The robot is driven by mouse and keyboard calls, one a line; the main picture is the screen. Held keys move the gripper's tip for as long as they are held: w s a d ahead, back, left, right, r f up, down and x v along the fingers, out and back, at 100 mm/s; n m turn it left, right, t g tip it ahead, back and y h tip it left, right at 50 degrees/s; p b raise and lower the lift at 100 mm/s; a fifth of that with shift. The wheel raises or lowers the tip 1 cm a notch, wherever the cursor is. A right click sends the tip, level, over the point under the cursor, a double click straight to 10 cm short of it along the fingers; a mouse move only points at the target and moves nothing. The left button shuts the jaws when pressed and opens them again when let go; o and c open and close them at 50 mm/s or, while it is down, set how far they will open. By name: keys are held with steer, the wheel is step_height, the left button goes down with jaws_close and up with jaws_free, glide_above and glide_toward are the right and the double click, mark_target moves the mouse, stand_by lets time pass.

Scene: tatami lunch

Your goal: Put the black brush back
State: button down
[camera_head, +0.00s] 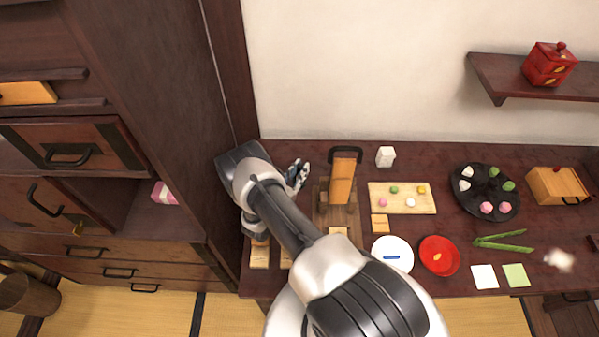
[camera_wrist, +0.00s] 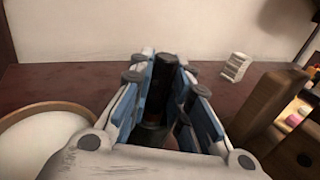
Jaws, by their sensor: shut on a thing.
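My gripper (camera_head: 301,174) is over the back left of the dark table, to the left of a wooden stand. In the wrist view my gripper (camera_wrist: 178,95) has its blue-padded fingers shut around a dark, stick-like thing, which looks like the black brush (camera_wrist: 181,86). Only its dark upper part shows clearly between the fingers; its lower end is mostly hidden. In the head view I cannot make out the brush, as the arm and gripper cover that area. I cannot tell whether it touches the table.
The wooden stand (camera_head: 341,181) with an orange panel is close right of the gripper. A white shaker (camera_head: 386,157) stands behind. A pale round container (camera_wrist: 40,140) is left in the wrist view. A sweets board (camera_head: 402,205) and black plate (camera_head: 463,210) lie farther right. A tall cabinet stands left.

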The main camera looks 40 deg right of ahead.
steer(key=c, duration=1.9)
jaws_free()
steer(key=shift+f, duration=0.15)
steer(key=shift+c, duration=0.2)
steer(key=o, duration=0.4)
